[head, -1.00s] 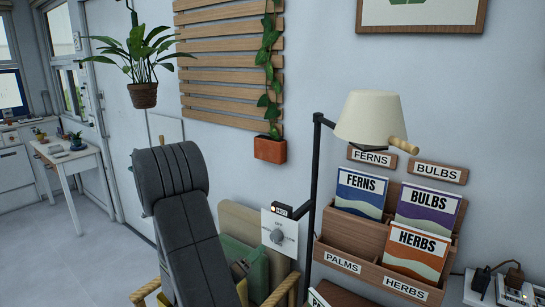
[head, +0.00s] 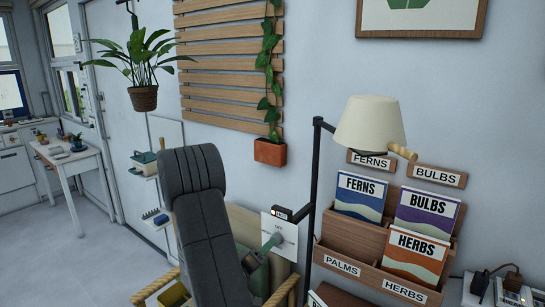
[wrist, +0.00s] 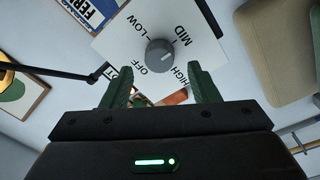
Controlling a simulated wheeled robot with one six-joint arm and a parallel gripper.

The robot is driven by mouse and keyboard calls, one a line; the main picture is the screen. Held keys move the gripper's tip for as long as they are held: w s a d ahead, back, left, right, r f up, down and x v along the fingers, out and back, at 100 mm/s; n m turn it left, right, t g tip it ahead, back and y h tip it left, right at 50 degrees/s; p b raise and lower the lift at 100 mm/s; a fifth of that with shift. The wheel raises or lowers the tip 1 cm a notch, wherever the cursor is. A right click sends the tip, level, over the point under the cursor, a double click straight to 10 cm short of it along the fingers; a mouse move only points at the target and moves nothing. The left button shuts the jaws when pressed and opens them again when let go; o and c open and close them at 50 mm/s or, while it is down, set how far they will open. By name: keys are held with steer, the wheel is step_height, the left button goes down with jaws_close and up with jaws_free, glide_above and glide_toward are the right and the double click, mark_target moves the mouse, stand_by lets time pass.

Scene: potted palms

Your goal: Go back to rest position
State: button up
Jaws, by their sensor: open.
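The dial plate (head: 290,228) hangs on the wall left of the lamp pole. In the wrist view the white plate (wrist: 120,42) shows OFF, LOW, MID and HIGH around a grey round knob (wrist: 160,56). I cannot tell for sure which mark the knob points to. My gripper (wrist: 161,80) is open, its two green fingers apart on either side below the knob, with nothing held between them. In the head view a green part of my gripper (head: 272,243) overlaps the dial and hides the knob. My dark arm covers the area left of it.
A lamp (head: 370,122) on a black pole stands just right of the dial. A wooden rack (head: 340,236) holds seed packets beside it. A hanging plant (head: 143,98) and a terracotta wall pot (head: 270,151) are above and left. Open floor (head: 60,240) lies at far left.

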steer(key=m+b, duration=0.2)
steer(key=m, duration=0.4)
steer(key=w+d+m+g+b, duration=0.1)
steer(key=m+b, duration=0.1)
steer(key=m, duration=0.4)
steer(key=w+d+m+b, duration=0.1)
steer(key=m+b, duration=0.1)
steer(key=m, duration=0.4)
steer(key=shift+w+r+h+b, duration=0.2)
steer(key=shift+r+h+b, duration=0.1)
steer(key=shift+b, duration=0.1)
steer(key=shift+m, duration=0.3)
steer(key=shift+d, duration=0.1)
